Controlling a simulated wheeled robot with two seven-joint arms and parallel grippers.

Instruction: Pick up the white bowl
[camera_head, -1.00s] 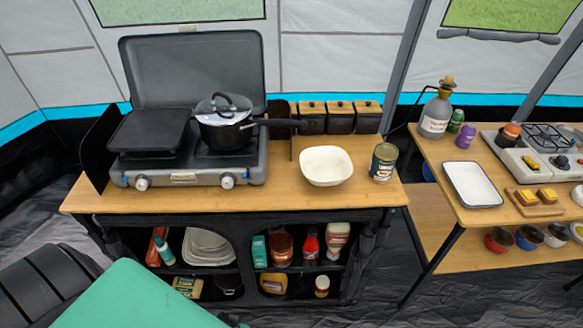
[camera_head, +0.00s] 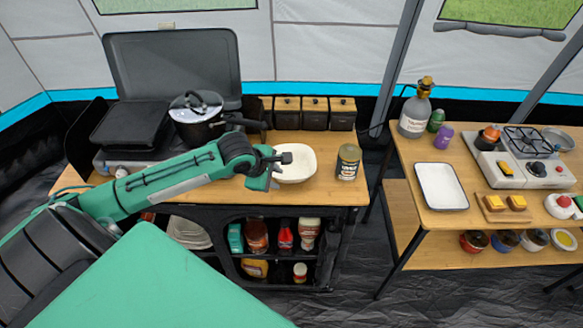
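The white bowl (camera_head: 301,165) stands upright on the wooden top of the left kitchen unit, between the black pot and a dark can. My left gripper (camera_head: 277,169) is at the bowl's left side and covers part of its left rim. Its two fingers show apart, one over the rim and one lower at the front left, so it looks open. I cannot tell whether it touches the bowl. My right gripper is not in view.
The can (camera_head: 348,162) stands close to the bowl's right. Lidded canisters (camera_head: 314,113) stand behind it. The stove with the black pot (camera_head: 197,122) is at left. A second table at right holds a white tray (camera_head: 441,187).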

